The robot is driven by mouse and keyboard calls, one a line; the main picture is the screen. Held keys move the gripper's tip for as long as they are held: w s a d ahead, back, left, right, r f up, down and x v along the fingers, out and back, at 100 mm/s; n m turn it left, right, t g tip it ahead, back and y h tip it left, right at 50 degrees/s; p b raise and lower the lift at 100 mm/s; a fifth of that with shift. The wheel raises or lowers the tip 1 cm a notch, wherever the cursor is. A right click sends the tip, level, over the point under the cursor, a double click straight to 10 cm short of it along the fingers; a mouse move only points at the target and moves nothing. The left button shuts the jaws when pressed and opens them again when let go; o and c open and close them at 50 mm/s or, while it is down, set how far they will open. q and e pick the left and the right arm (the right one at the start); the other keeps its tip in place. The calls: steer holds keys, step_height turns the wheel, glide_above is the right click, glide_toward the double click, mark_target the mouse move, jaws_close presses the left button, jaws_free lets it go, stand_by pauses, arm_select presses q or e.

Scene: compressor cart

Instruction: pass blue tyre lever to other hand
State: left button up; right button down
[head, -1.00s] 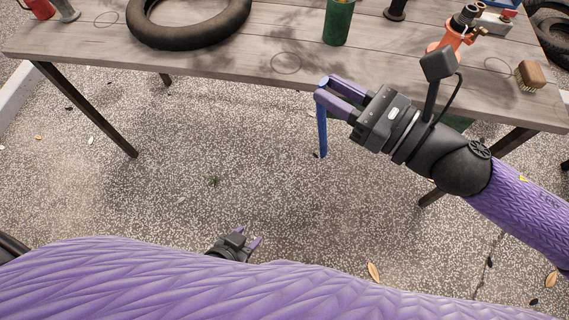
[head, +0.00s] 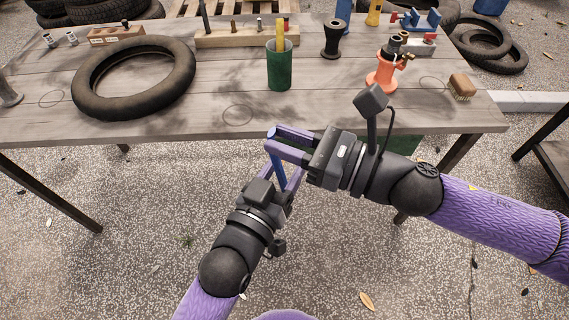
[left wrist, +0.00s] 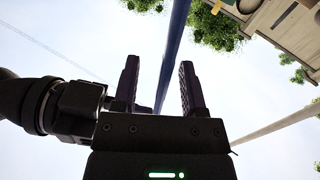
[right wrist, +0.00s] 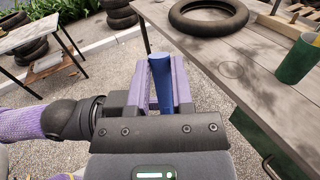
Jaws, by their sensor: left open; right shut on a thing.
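The blue tyre lever (head: 279,176) hangs roughly upright in front of the table's near edge. My right gripper (head: 272,141) is shut on its upper end; in the right wrist view the lever (right wrist: 161,82) shows between the purple fingers. My left gripper (head: 281,179) is open just below the right one, with a finger on each side of the lever's lower part. In the left wrist view the lever (left wrist: 173,45) runs between the two open fingers, nearer the right one. Whether either finger touches it I cannot tell.
The wooden table (head: 180,125) lies just beyond both grippers. On it are a tyre (head: 88,102), a green cup (head: 279,75), an orange jack-like tool (head: 383,77) and a brush (head: 462,86). Open ground lies below the grippers.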

arm_select(q)
steer(key=shift+x, duration=0.9)
jaws_close()
arm_select(e)
steer(key=shift+c, duration=2.1)
jaws_free()
